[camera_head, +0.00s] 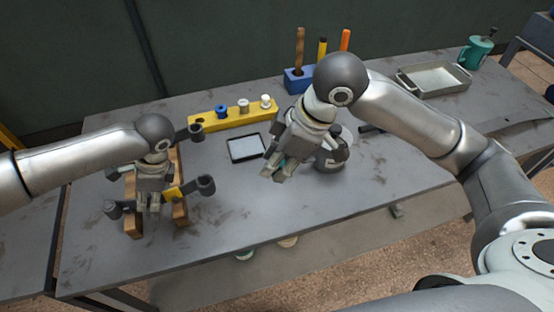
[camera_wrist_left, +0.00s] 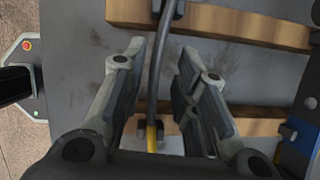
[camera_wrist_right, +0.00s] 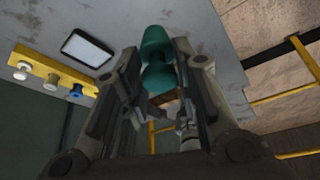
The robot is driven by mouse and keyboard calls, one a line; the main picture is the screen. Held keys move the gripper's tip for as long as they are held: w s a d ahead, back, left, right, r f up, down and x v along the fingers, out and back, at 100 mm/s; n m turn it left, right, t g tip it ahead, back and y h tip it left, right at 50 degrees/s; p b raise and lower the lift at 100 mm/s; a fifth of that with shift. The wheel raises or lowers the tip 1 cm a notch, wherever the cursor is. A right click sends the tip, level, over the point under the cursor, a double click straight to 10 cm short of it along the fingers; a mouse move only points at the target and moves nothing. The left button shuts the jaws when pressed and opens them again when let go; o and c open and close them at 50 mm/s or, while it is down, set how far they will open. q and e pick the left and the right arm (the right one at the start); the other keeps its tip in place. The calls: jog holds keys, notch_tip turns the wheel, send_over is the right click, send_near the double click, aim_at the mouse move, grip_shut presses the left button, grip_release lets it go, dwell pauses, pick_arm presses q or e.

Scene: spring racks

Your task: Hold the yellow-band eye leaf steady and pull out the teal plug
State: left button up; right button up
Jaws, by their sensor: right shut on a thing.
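The yellow-band eye leaf (camera_head: 173,193) lies across wooden rails with a dark eye at each end. It also shows in the left wrist view, with its yellow band (camera_wrist_left: 152,140) near the fingers. My left gripper (camera_head: 149,207) is over this leaf, one finger on each side, with gaps visible in the left wrist view; it is open. My right gripper (camera_head: 274,170) is raised above the table, away from the leaf. It is shut on the teal plug (camera_wrist_right: 157,62), which is clear of any eye. The plug is mostly hidden in the head view.
A second dark-eyed leaf (camera_head: 192,132) lies farther back on the wooden rails (camera_head: 134,222). A yellow holder (camera_head: 230,117) carries blue, grey and white plugs, with an empty hole at left.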

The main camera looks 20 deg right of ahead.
pick_arm(q)
jog(key=shift+s+f, duration=0.1)
jog(key=v, duration=1.2)
